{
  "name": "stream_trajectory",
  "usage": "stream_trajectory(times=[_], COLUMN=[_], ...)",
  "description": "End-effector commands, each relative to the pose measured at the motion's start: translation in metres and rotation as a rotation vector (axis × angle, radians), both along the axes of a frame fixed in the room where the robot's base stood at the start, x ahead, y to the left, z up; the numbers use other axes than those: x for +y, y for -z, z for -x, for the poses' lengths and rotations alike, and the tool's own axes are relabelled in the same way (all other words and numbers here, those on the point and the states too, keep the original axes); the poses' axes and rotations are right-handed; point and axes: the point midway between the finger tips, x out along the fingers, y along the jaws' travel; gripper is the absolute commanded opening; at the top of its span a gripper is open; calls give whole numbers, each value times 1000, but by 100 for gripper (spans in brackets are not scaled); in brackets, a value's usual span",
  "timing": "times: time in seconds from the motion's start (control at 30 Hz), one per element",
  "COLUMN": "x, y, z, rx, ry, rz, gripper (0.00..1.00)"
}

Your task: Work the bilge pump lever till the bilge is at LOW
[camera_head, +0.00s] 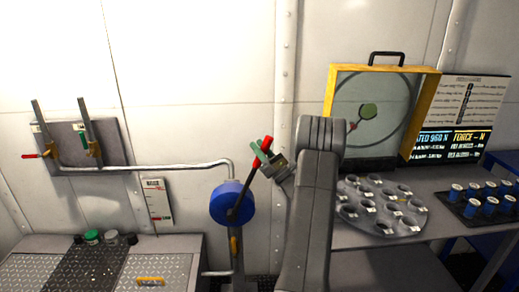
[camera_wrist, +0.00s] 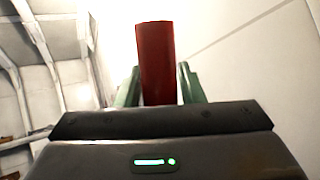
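The bilge pump (camera_head: 228,203) is a round blue body on the pipe, left of my arm. Its dark lever (camera_head: 243,190) slants up and right to a red grip. My gripper (camera_head: 265,152) is at that grip, with green fingers on either side. In the wrist view the red grip (camera_wrist: 156,62) stands upright between the fingertips, which look closed against its sides. A white panel with small lettering and a red mark (camera_head: 157,201), perhaps the bilge gauge, hangs on the wall left of the pump. Its reading is too small to tell.
Two upright levers (camera_head: 88,130) and a pipe (camera_head: 160,168) are on the left wall. A low bench with a perforated plate (camera_head: 45,272) is below. Right stand a yellow-framed case (camera_head: 425,105), a round holed tray (camera_head: 385,222) and a rack of blue cylinders (camera_head: 473,208).

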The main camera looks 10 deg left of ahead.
Motion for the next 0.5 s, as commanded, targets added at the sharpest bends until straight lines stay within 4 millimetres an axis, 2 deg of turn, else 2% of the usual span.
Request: stream_trajectory(times=[0.07, 0.37, 0.5], x=[0, -1, -11], y=[0, 2, 12], z=[0, 0, 4], rx=[0, 1, 1], ry=[0, 1, 3], rz=[0, 1, 0], gripper=[49, 49, 49])
